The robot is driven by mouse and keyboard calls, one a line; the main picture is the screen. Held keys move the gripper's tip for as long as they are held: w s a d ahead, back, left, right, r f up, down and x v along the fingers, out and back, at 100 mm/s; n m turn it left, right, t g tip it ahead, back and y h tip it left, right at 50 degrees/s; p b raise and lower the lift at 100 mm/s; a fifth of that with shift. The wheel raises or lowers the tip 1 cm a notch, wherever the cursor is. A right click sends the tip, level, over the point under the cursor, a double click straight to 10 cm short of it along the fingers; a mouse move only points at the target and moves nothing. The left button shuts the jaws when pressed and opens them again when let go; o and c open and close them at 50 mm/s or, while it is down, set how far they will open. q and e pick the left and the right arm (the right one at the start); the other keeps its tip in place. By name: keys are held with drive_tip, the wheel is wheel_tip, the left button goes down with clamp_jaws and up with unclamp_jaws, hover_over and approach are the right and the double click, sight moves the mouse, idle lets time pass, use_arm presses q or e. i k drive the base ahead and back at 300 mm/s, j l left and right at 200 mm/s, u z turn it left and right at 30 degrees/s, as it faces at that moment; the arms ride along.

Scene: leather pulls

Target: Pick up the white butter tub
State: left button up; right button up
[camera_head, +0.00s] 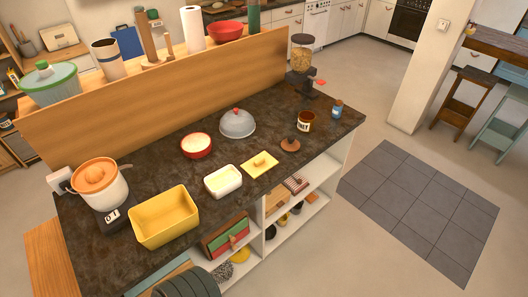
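The white butter tub (223,182) stands upright on the dark countertop (165,164), close to its front edge. It is a small rectangular tub with rounded corners, open at the top, with a pale inside. A flat yellow lid-like piece with a small knob (259,164) lies just right of it, apart from the tub. Neither of my grippers can be made out in the head view, and nothing is touching the tub.
A yellow rectangular bin (164,216) stands left of the tub. A red-rimmed bowl (196,145) and a domed cover (237,124) are behind it. A brown round item (290,145) lies to the right. An orange-lidded pot (98,182) stands far left. A wooden panel (170,92) runs behind.

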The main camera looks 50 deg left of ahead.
sight(219, 184)
drive_tip(key=i+u, duration=0.35)
drive_tip(key=i, duration=0.15)
drive_tip(key=i+l+u, duration=0.2)
drive_tip(key=i+u, duration=0.15)
drive_tip(key=i, duration=0.2)
drive_tip(key=i+l+u, duration=0.3)
drive_tip(key=i, duration=0.15)
